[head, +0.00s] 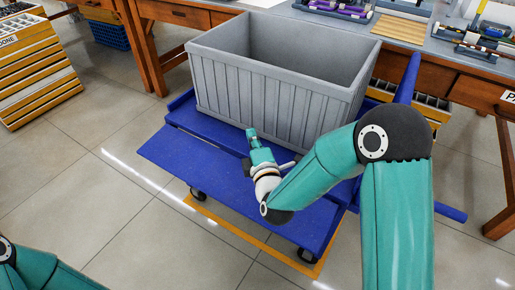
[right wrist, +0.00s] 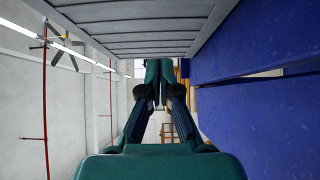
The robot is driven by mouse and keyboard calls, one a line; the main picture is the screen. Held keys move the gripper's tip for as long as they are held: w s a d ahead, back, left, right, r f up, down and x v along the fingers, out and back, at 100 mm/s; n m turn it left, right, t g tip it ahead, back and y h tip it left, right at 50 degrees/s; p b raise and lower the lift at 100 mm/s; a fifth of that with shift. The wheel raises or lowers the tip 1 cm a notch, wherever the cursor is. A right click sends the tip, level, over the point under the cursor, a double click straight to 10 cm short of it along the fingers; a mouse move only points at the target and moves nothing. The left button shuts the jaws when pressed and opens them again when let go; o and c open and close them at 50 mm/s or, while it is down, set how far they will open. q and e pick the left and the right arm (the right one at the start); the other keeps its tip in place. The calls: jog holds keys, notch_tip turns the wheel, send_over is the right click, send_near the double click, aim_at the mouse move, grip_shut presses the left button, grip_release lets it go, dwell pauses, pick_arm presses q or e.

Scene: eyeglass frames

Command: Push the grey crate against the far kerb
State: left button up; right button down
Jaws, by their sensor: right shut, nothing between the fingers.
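The grey crate (head: 270,92) is open-topped, looks empty inside, and stands upright on a blue cart (head: 185,160). A strip of bare blue deck lies on its near side. The far kerb is not visible behind the crate. My right gripper (head: 251,134) is shut and empty, with its tip in front of the crate's near wall, low down. I cannot tell whether it touches. In the right wrist view, my right gripper (right wrist: 158,72) has its fingers together, the crate (right wrist: 140,28) along the top and the blue cart (right wrist: 240,105) on the right. My left gripper is out of view.
A wooden workbench (head: 400,45) with trays and tools runs behind the cart. A wooden drawer unit (head: 35,65) stands at the left and a blue basket (head: 108,33) under the bench. Tiled floor (head: 90,180) is clear at the left. A blue bar (head: 408,80) rises at the cart's right.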

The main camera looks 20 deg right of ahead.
jog(key=s, duration=0.5)
jog(key=shift+a, duration=0.35)
jog(key=c, duration=1.9)
grip_release()
jog(key=shift+w, duration=0.1)
jog(key=o, duration=0.8)
jog(key=r+m+g+p, duration=0.1)
jog(key=p, duration=0.3)
jog(key=r+m+g+y+p, duration=0.1)
jog(key=p, duration=0.2)
jog(key=s+a+r+m+g+p, duration=0.1)
jog(key=p, duration=0.3)
jog(key=shift+y+p, duration=0.35)
jog(key=shift+y, duration=0.05)
jog(key=s+a+r+m+g+y+p, duration=0.1)
jog(key=s+r+m+g+p, duration=0.3)
jog(key=s+p, duration=0.3)
jog(key=s+a+r+m+g+y+p, duration=0.1)
jog(key=s+r+m+g+p, duration=0.4)
jog(key=p, duration=1.2)
jog(key=s+a+r+m+g+y+p, duration=0.2)
jog(key=s+r+m+g+p, duration=0.2)
jog(key=s+m+p, duration=0.3)
jog(key=shift+s+a+r+g+p, duration=0.15)
jog(key=shift+s+g+p, duration=0.2)
jog(key=shift+s+p, duration=0.9)
jog(key=shift+s+a+r+g+p, duration=0.1)
jog(key=shift+s+g+p, duration=0.25)
jog(key=shift+s+p, duration=0.85)
